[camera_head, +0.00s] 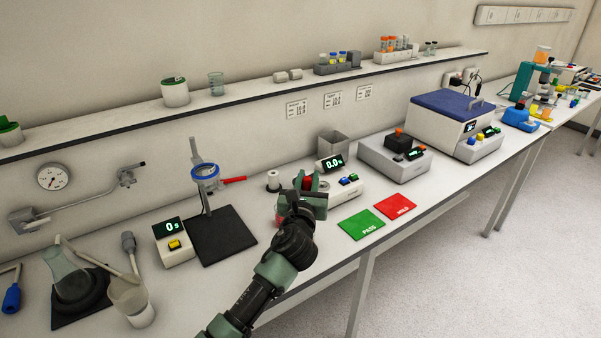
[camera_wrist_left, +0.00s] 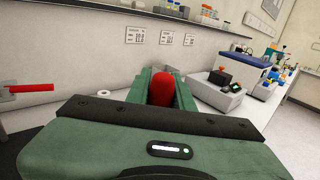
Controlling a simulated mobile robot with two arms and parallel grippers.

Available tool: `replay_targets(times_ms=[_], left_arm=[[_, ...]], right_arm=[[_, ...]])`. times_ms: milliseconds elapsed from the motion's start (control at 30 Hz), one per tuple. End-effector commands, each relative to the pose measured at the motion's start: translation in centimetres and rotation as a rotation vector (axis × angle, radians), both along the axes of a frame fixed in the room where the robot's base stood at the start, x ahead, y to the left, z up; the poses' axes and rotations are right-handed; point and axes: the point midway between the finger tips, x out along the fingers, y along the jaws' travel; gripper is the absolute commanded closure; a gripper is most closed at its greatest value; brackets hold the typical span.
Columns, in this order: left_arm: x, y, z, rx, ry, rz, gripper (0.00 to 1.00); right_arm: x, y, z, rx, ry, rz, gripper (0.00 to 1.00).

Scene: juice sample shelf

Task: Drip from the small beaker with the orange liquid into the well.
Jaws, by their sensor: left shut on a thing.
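My left gripper (camera_head: 310,196) is over the bench in front of the unit with the "0.0" display, shut on a red rounded thing (camera_wrist_left: 162,90). Its rounded top shows between the green fingers in the left wrist view; its lower part is hidden. In the head view a little red (camera_head: 309,183) shows between the fingers. An orange-filled container (camera_head: 543,54) is far away at the top right, at a teal stand; I cannot tell whether it is the small beaker. I cannot make out the well. My right gripper is not in view.
A ring stand (camera_head: 206,178) with a red-handled clamp is left of the gripper. A green PASS mat (camera_head: 361,224) and a red mat (camera_head: 395,207) lie to the right. Beyond are a grey unit (camera_head: 396,158) and a blue-lidded machine (camera_head: 452,118). A shelf (camera_head: 240,103) runs above.

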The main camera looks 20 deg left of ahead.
Motion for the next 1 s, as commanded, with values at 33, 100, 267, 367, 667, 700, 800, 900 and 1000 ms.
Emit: replay_targets(times_ms=[33, 100, 267, 367, 667, 700, 800, 900, 1000], left_arm=[[0.0, 0.0, -0.3, -0.001, 0.000, 0.000, 0.92], [0.0, 0.0, -0.6, -0.001, 0.000, 0.000, 0.92], [0.0, 0.0, -1.6, -0.001, 0.000, 0.001, 0.92], [0.0, 0.0, -2.3, -0.002, -0.001, 0.001, 0.92], [0.0, 0.0, -4.5, 0.002, 0.000, 0.001, 0.92], [0.0, 0.0, -4.9, 0.001, 0.000, 0.001, 0.92], [0.0, 0.0, -5.8, 0.001, 0.001, 0.001, 0.92], [0.0, 0.0, -6.7, 0.001, 0.000, 0.001, 0.92], [0.0, 0.0, -7.6, 0.001, 0.000, 0.001, 0.92]], right_arm=[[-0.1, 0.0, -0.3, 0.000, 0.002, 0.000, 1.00], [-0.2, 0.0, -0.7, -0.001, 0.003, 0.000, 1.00], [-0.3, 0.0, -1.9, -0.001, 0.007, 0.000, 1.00], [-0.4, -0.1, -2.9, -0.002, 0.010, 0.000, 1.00], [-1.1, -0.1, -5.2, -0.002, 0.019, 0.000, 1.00], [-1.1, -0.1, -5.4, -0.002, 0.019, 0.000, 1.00], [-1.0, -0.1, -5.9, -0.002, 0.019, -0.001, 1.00], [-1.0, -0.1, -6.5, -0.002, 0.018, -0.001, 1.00], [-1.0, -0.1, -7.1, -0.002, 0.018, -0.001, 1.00]])
